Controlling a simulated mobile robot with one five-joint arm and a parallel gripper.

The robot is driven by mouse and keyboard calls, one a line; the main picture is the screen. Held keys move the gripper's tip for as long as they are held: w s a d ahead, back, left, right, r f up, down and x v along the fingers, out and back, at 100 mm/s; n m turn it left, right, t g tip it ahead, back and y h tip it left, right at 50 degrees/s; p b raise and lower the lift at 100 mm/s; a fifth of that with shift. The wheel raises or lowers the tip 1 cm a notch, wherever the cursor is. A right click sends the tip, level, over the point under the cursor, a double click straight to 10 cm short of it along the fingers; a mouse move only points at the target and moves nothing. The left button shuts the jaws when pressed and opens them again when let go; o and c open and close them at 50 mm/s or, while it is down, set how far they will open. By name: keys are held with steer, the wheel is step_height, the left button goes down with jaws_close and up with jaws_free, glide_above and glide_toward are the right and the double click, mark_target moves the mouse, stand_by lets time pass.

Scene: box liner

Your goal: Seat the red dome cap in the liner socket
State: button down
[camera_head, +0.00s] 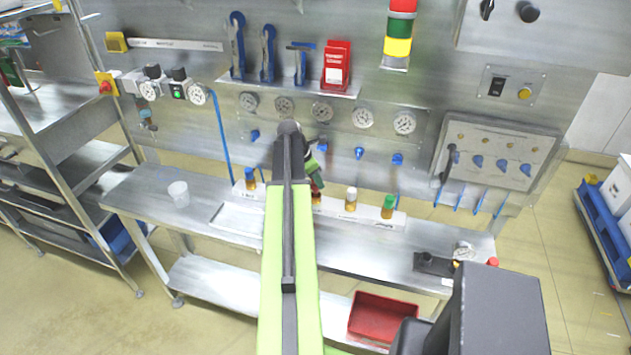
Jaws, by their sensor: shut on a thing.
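My gripper (314,174) is at the far end of my green and black arm, just above the white strip on the bench. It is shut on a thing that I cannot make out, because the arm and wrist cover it. An amber bottle (316,199) shows partly just below the gripper; its top is hidden, and I cannot tell whether the gripper touches it. A small red cap-like thing (493,262) shows at the right end of the bench, partly behind a dark block. I cannot tell whether it is the dome cap. I cannot make out the liner socket.
The white strip (283,196) holds amber bottles with blue (250,178), white (350,199) and green (388,206) caps. A clear cup (179,193) stands at the bench's left. A black fixture (434,264) sits at the right. A red bin (376,316) is below. Blue valves line the panel behind.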

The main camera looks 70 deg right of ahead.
mark_target(313, 182)
steer(key=shift+f+b, duration=0.4)
steer(key=shift+f, duration=0.45)
steer(key=shift+f+b, duration=0.95)
steer(key=c, duration=0.9)
jaws_free()
steer(key=shift+r, duration=0.1)
steer(key=shift+r+p, duration=0.2)
steer(key=shift+p, duration=0.1)
steer(key=p+v, duration=1.5)
steer(key=v, duration=0.2)
steer(key=shift+p, duration=0.3)
steer(key=shift+w+a+f, duration=0.1)
steer(key=shift+w+f, duration=0.05)
